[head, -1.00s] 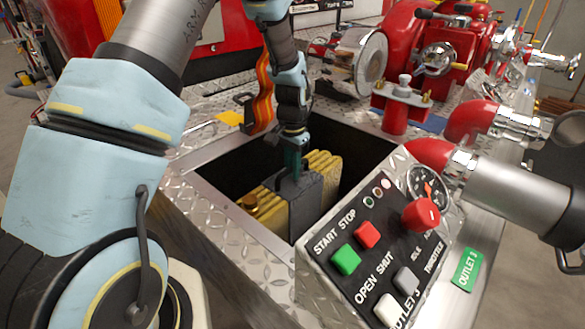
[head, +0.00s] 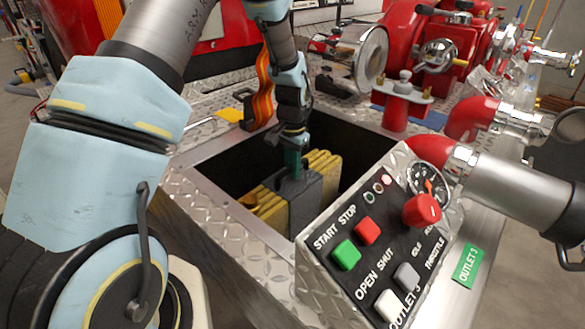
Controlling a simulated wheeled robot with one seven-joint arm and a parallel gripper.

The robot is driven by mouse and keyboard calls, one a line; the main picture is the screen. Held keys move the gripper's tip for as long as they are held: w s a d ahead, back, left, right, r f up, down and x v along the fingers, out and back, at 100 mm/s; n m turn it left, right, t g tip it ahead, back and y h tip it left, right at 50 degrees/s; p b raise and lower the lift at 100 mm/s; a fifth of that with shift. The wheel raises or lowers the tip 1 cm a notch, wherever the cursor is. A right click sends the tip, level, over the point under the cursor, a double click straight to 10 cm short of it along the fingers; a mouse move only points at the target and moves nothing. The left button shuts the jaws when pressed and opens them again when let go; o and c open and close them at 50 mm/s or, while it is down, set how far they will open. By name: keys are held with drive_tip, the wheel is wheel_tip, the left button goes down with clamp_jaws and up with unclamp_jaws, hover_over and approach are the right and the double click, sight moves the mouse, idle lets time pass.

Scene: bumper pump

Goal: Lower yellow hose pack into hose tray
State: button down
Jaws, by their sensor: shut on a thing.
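The yellow hose pack (head: 322,170) is a folded yellow hose with a dark grey band or sleeve (head: 298,205) around its middle. It sits inside the dark, open hose tray (head: 231,162), below the level of the metal rim. My gripper (head: 292,165) points down into the tray and is shut on the pack at the top of the grey sleeve. Its fingertips are partly hidden. The lower part of the pack is hidden by the tray's front rim and the control panel, so I cannot tell whether it touches the floor.
The sloped control panel (head: 385,235) with buttons and a red knob (head: 421,211) stands at the tray's right front. Red pipes and valves (head: 398,112) crowd the right and back. Diamond-plate metal surrounds the opening.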

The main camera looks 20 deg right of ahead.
drive_tip(key=c, duration=0.8)
unclamp_jaws()
drive_tip(key=shift+r, duration=0.1)
drive_tip(key=shift+o, duration=0.7)
drive_tip(key=o, duration=0.3)
drive_tip(key=shift+o, duration=0.2)
wheel_tip(320, 180, up, 12)
drive_tip(key=p, duration=0.9)
